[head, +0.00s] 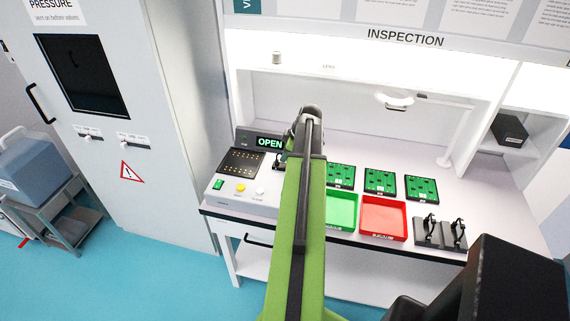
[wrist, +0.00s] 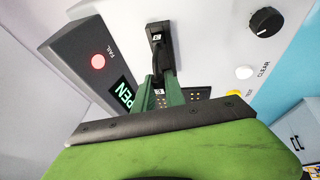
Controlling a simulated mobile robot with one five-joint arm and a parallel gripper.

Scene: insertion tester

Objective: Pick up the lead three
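A black lead (wrist: 157,38) with small white labels stands at the tester (wrist: 205,50) in the wrist view. The labels are too small to read surely, so I cannot tell if it is lead three. My gripper (wrist: 160,88) has its dark green fingers at the lower part of this lead. Whether they press on it or only stand around it is not clear. In the head view my arm hides most of my gripper and this lead. Two more dark leads (head: 458,231) stand upright in a black rack (head: 432,241) at the right of the bench.
The tester's display (head: 269,142) reads OPEN, and a red FAIL lamp (wrist: 98,61) is lit. A green tray (head: 342,211), a red tray (head: 383,218) and several green boards (head: 380,181) lie right of my arm. A lamp (head: 394,100) hangs over the bench. The bench behind the boards is clear.

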